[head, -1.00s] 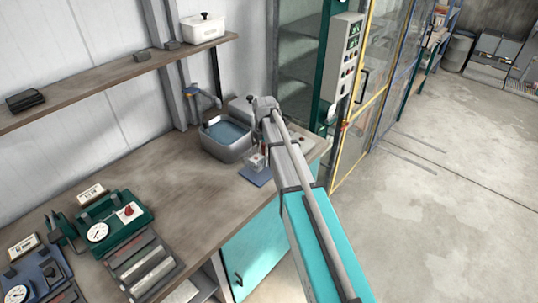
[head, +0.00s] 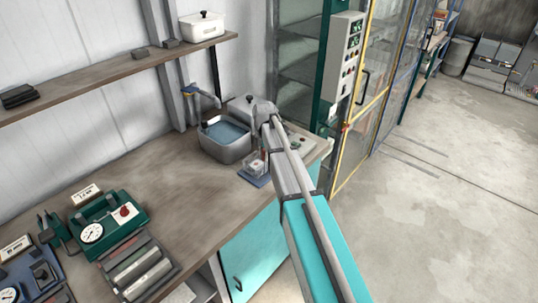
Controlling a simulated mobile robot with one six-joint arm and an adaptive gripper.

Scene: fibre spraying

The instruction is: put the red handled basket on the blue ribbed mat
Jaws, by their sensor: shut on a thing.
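The basket (head: 255,164) is a small, pale, see-through box with a little red on it, near the right end of the workbench. The blue mat (head: 252,181) lies flat on the bench, with its near edge showing just below the basket. The basket appears over the mat; I cannot tell whether it touches it. My arm reaches in from the lower right, and my gripper (head: 263,153) points down at the basket, shut on it. My forearm hides most of the fingers and the right side of the basket and mat.
A grey device (head: 301,146) is to the right. A green gauge box (head: 108,222) and a tray of bars (head: 138,268) sit front left. The middle bench is clear.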

